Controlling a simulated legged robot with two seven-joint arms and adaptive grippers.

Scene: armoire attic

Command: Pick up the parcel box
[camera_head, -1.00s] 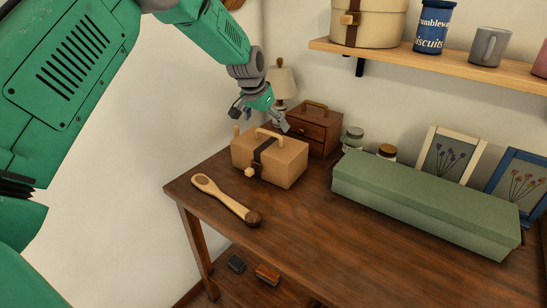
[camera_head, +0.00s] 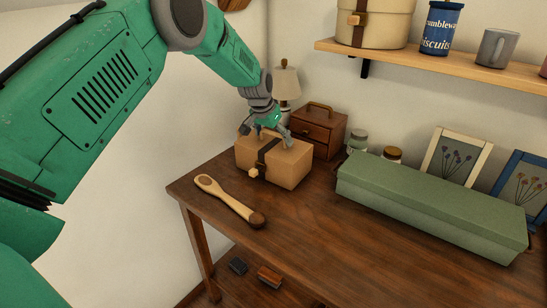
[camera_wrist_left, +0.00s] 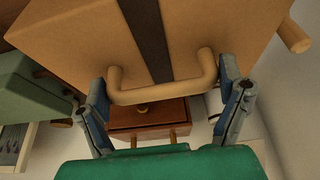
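The parcel box (camera_head: 289,166) is a tan carton with a dark strap and a light clasp. It sits on the back left of the wooden table. In the left wrist view the box (camera_wrist_left: 75,40) fills the top, with its tan bar handle (camera_wrist_left: 165,94) towards me. My left gripper (camera_head: 265,137) is at the top of the box and hides part of the handle. In the left wrist view its two fingers stand apart, one beside each end of the handle, with small gaps. My right gripper is not in view.
A wooden brush (camera_head: 230,201) lies in front of the box. A small wooden chest (camera_head: 322,130) and a lamp (camera_head: 287,84) stand behind it. A long green box (camera_head: 425,205) lies to the right. A shelf (camera_head: 400,58) hangs above. The table's front is clear.

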